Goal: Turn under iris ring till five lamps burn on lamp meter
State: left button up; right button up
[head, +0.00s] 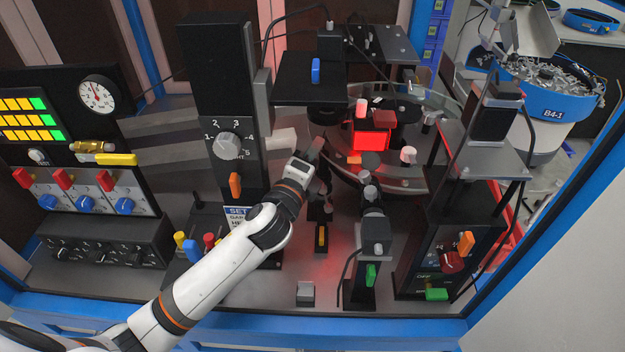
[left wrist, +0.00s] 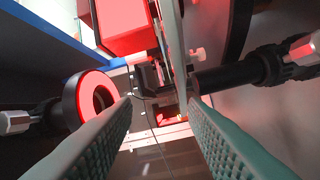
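My left gripper (head: 312,150) reaches in from the left, beside the black dial column and near the glass disc. In the left wrist view its two teal-padded fingers (left wrist: 162,104) are apart, with nothing held between them. Beyond them are a dark ring with a red-lit opening (left wrist: 98,98) at left and a black lens barrel (left wrist: 235,75) with a ridged ring and silver knob at right. I cannot tell which is the under iris ring. The lamp meter appears to be the left panel (head: 62,150) with rows of yellow and green lamps (head: 22,120). My right gripper is not in view.
A black column with a numbered dial (head: 228,146) stands left of my gripper. A camera stand with a green lever (head: 374,240) is in front right. A red-lit block (head: 371,140) sits over the disc. A blue-rimmed bowl feeder (head: 550,92) is at far right.

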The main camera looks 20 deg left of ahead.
pick_arm(q)
jog(key=s, duration=0.1)
jog(key=n+g+y+b, duration=0.1)
jog(key=n+y+b, duration=0.3)
jog(key=y+b, duration=0.25)
send_near(322, 192)
jog(key=p+x, duration=0.2)
jog(key=x, duration=0.5)
jog(key=shift+r+p, duration=0.15)
jog(key=shift+p, duration=0.15)
jog(key=shift+w+a, duration=0.2)
jog(key=shift+w, duration=0.4)
jog(key=shift+c, duration=0.5)
